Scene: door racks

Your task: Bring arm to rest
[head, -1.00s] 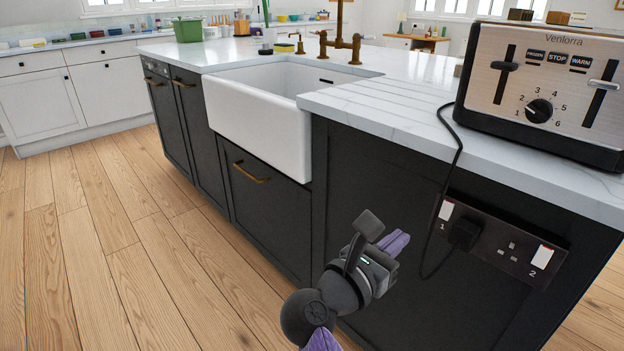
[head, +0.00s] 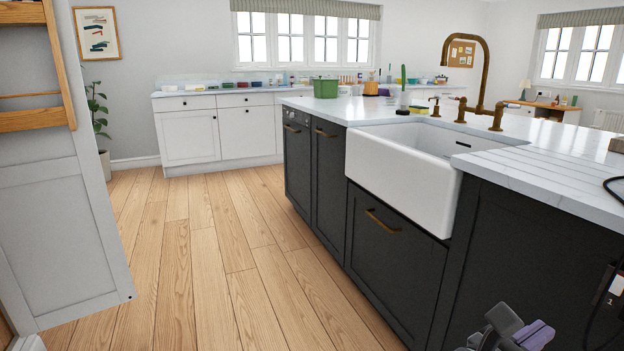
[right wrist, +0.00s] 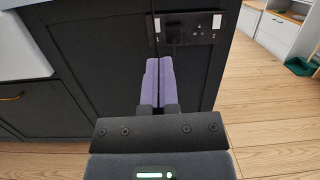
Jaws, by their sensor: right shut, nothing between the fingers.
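My right gripper (head: 530,335) shows at the bottom right edge of the head view, low in front of the dark island panel. In the right wrist view its two purple fingers (right wrist: 157,82) lie together, shut and empty. They point toward the dark island side (right wrist: 95,75), below a socket plate (right wrist: 188,27) with a plug in it. I cannot tell the exact gap to the panel. My left gripper is not in view.
The island (head: 520,235) with a white sink (head: 400,180) and brass tap fills the right. A white door with a wooden rack (head: 60,215) stands open at the left. Wooden floor (head: 215,270) between them is clear. White cabinets (head: 215,130) line the back.

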